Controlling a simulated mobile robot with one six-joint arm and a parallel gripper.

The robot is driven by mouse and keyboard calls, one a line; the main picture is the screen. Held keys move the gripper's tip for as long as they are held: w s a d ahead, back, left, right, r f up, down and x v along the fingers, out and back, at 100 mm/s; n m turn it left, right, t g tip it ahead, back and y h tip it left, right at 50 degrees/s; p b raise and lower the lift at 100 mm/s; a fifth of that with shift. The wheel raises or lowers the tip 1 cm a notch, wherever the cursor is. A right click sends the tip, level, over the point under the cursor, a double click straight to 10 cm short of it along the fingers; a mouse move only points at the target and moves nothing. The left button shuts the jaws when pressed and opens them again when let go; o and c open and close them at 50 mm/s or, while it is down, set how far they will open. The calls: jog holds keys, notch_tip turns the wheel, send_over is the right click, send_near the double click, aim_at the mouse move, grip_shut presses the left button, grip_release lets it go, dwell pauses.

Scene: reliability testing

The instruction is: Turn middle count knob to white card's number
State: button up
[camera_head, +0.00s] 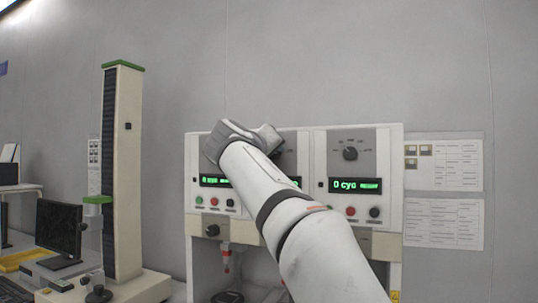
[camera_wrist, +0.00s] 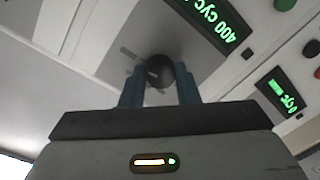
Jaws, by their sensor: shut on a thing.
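The middle count knob (camera_wrist: 160,72) is a round black knob on a grey plate. In the wrist view my gripper (camera_wrist: 159,82) has its two blue fingers shut on it, one on each side. The middle display (camera_wrist: 212,20) is upside down in the wrist view and reads 400 cyc in green. In the head view my wrist and arm hide the gripper, the knob and most of this display (camera_head: 295,181). I cannot make out a white card with a number; white sheets (camera_head: 443,165) hang on the wall at the right, their print too small to read.
The right unit has a free knob (camera_head: 350,154) and a display (camera_head: 356,185) reading 0 cyc. The left display (camera_head: 213,181) is partly covered by my arm. Red, green and black buttons sit below the displays. A tall test column (camera_head: 126,170) and monitor (camera_head: 59,230) stand left.

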jog(key=o, duration=1)
jog(key=shift+c, duration=0.2)
jog(key=b+v, duration=0.1)
jog(key=v, duration=0.6)
jog(key=shift+s, duration=0.35)
